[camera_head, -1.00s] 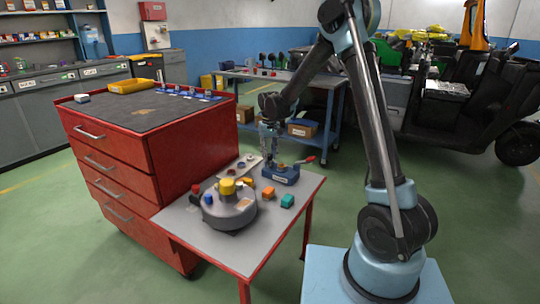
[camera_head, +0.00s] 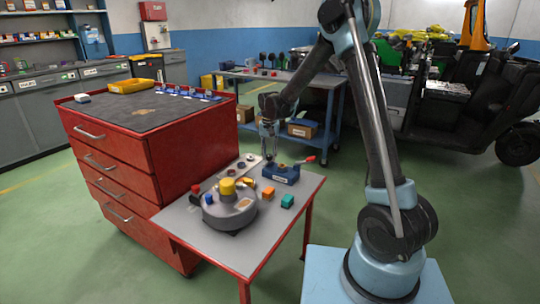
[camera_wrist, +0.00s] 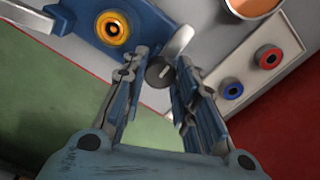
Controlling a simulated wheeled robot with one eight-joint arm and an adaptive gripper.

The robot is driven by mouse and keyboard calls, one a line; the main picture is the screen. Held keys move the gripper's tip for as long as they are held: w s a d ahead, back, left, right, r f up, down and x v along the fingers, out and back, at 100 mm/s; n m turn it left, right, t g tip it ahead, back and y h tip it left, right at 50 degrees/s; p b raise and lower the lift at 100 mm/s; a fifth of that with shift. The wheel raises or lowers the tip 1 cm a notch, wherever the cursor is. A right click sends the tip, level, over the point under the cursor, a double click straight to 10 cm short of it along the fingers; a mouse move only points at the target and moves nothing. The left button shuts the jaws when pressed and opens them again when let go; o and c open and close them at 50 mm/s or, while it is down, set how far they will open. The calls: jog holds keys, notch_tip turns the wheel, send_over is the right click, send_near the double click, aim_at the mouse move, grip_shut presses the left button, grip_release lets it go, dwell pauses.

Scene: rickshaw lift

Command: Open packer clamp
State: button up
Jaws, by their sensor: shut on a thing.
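The blue packer clamp (camera_head: 283,176) stands at the back edge of the small grey-topped table, with a white label on its front and a red-tipped lever (camera_head: 310,159) at its right. In the wrist view the blue clamp body (camera_wrist: 83,22) carries an orange-yellow ring (camera_wrist: 112,27). A silver tab (camera_wrist: 179,41) reaches from it toward a dark round knob (camera_wrist: 160,72). My gripper (camera_head: 268,154) points down at the clamp's left end. In the wrist view its fingertips (camera_wrist: 161,62) are closed in on either side of the knob; the exact contact is partly hidden.
A grey round fixture with a yellow top (camera_head: 228,204) stands left of the clamp. Orange (camera_head: 268,194) and teal (camera_head: 287,201) blocks lie in front. A pale panel (camera_wrist: 265,75) with red and blue rings lies beside the clamp. A red drawer cabinet (camera_head: 150,145) borders the table.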

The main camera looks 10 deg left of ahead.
aim_at(269, 155)
dwell(0.3)
jog(key=o, duration=1.1)
jog(key=shift+r, duration=0.15)
notch_tip(269, 155, up, 12)
jog(key=shift+f, duration=0.2)
